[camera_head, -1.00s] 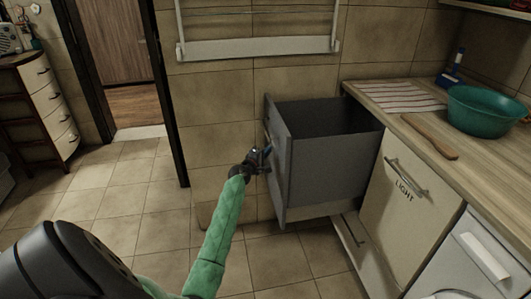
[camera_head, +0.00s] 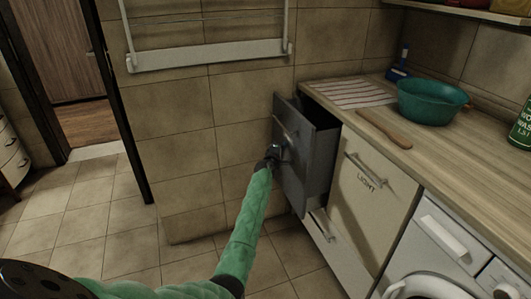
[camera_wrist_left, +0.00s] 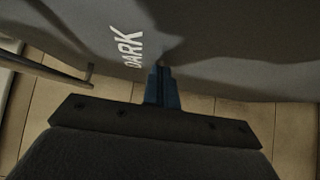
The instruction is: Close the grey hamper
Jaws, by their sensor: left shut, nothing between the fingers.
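The grey hamper (camera_head: 299,172) is a pull-out bin under the counter, partly open, with its dark inside showing at the top. Its grey front fills the upper part of the left wrist view (camera_wrist_left: 225,50), with the word "DARK" and a metal bar handle (camera_wrist_left: 48,69) at left. My left gripper (camera_head: 276,151) is at the outer face of the front panel. In the left wrist view its blue fingers (camera_wrist_left: 161,78) are shut, empty, and appear to touch the panel below the lettering. My right gripper is not in view.
A cream "LIGHT" front (camera_head: 368,195) and a white washing machine (camera_head: 445,250) stand right of the hamper. The wooden counter (camera_head: 455,150) holds a teal basin (camera_head: 431,101), a striped cloth (camera_head: 349,93) and a wooden paddle (camera_head: 384,129). Tiled floor at left is clear.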

